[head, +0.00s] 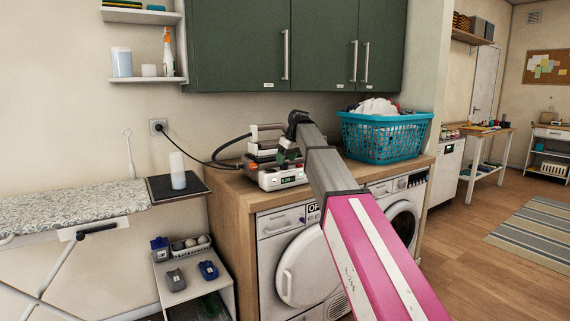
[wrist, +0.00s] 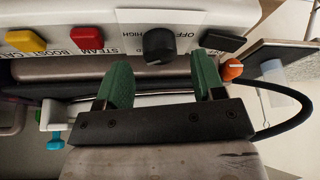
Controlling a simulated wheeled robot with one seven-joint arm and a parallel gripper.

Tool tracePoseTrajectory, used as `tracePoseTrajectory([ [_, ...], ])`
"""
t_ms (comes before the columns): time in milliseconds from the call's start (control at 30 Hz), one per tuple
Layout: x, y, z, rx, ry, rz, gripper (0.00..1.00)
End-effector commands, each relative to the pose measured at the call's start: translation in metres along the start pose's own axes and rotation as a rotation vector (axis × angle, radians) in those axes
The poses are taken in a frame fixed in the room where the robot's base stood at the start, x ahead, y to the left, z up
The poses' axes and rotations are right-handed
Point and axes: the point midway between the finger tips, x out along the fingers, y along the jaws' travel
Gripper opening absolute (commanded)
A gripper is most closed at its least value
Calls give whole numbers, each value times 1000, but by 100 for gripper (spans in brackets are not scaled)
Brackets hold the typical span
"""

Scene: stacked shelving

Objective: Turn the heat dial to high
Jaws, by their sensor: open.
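The heat dial (wrist: 160,45) is a round black knob on a white label strip, between upside-down words HIGH and OFF in the wrist view. I cannot tell clearly where its pointer is set. My gripper (wrist: 163,62) is open, its two green fingers apart, one on either side of the dial's line and just short of it. Nothing is between the fingers. In the head view the steam station (head: 283,178) sits on the wooden counter, and my arm reaches over it. The dial is not distinguishable there.
A red button (wrist: 87,39), a yellow button (wrist: 25,41), a black switch (wrist: 225,43) and an orange knob (wrist: 232,69) are near the dial. A cable (head: 200,158) runs to the wall. A blue laundry basket (head: 385,137) stands right on the counter (head: 236,191).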

Motion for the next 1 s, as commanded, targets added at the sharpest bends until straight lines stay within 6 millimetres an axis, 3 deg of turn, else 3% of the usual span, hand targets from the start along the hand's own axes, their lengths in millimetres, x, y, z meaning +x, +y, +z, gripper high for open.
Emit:
tracePoseTrajectory([
  [200,20,0,0,0,-1,0,63],
  [533,24,0,0,0,0,0,63],
  [567,24,0,0,0,0,0,59],
  [700,24,0,0,0,0,0,14],
  [1000,24,0,0,19,-1,9,14],
])
